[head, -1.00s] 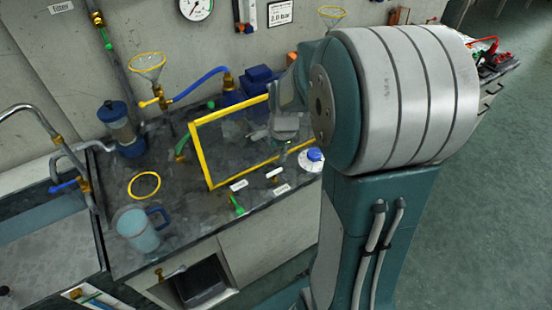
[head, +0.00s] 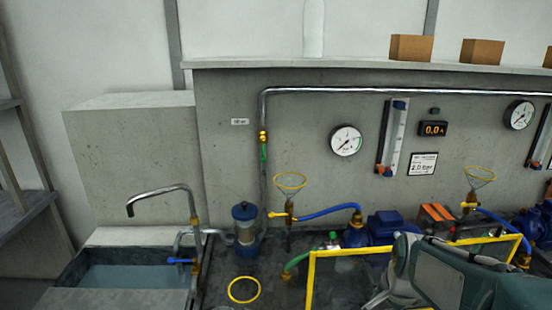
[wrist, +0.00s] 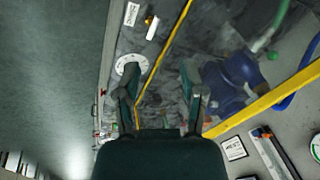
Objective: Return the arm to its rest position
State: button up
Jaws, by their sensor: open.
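My arm lies low at the bottom right of the head view, in front of the yellow-framed clear panel (head: 312,275). My gripper (wrist: 157,72) shows in the wrist view with its two fingers spread apart and nothing between them. Beyond the fingers are the dark worktop and the yellow frame, which also shows in the wrist view (wrist: 172,45). A white round lid or cap (wrist: 131,64) is near the left finger. I cannot tell the distance from the fingers to the panel.
A blue pump (head: 385,226) stands behind the panel, with a blue hose (head: 325,212) and yellow-rimmed funnel (head: 290,180) to its left. A filter (head: 245,222), yellow ring (head: 243,290) and sink (head: 130,275) are further left. A gauge (head: 346,140) hangs on the wall.

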jog(key=s+a+r+n+t, duration=0.1)
jog(key=s+a+r+n, duration=0.2)
jog(key=s+n, duration=0.3)
jog(key=s+a+r+n+t, duration=0.1)
jog(key=s+a+r+n, duration=0.3)
jog(key=s+n, duration=0.2)
jog(key=shift+s+a+r, duration=0.15)
jog(key=shift+s+a, duration=0.15)
jog(key=shift+a, duration=0.05)
jog(key=shift+w, duration=0.1)
